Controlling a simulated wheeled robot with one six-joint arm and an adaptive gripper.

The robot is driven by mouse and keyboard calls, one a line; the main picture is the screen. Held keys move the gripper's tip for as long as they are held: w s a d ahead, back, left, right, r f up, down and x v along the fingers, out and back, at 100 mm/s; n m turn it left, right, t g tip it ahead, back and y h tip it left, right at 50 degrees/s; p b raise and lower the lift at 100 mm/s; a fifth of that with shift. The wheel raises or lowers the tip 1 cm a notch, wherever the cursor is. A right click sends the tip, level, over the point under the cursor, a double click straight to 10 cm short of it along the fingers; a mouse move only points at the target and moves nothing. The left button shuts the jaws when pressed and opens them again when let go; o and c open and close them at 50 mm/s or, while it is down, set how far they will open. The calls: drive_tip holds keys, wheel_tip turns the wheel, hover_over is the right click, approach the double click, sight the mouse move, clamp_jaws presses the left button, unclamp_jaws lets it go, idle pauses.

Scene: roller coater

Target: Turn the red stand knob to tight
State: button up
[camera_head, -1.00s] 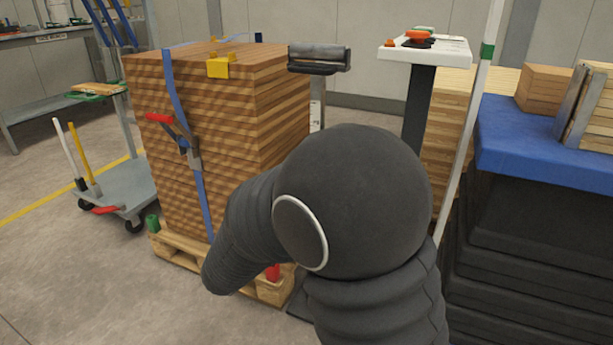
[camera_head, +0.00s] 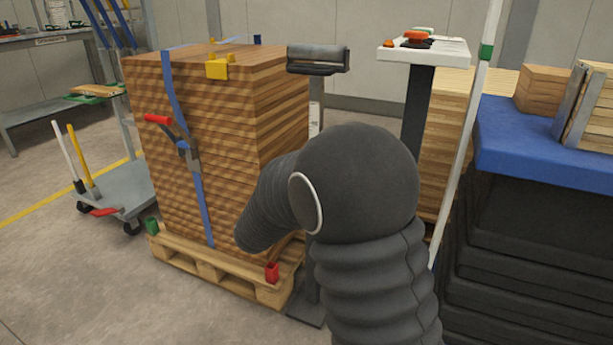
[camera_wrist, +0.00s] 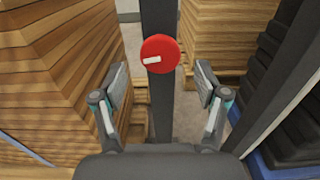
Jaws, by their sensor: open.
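The red stand knob (camera_wrist: 160,54) shows in the wrist view on a dark upright post (camera_wrist: 160,110). It is round with a white bar mark that lies nearly level, a little left of its middle. My gripper (camera_wrist: 165,88) is open and empty, with its two fingers spread to the left and right below the knob in the picture. The fingers are apart from the knob. In the head view my dark arm covers the area around the stand, and neither the knob nor my gripper can be seen there.
A strapped stack of wooden boards (camera_head: 215,130) stands on a pallet (camera_head: 215,275) close left of my arm. A white-topped pedestal (camera_head: 425,50) and a blue-topped black lift table (camera_head: 545,150) are to the right. Open floor (camera_head: 90,290) lies at front left.

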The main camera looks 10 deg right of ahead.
drive_tip(key=shift+x, duration=1.75)
drive_tip(key=c, duration=1.1)
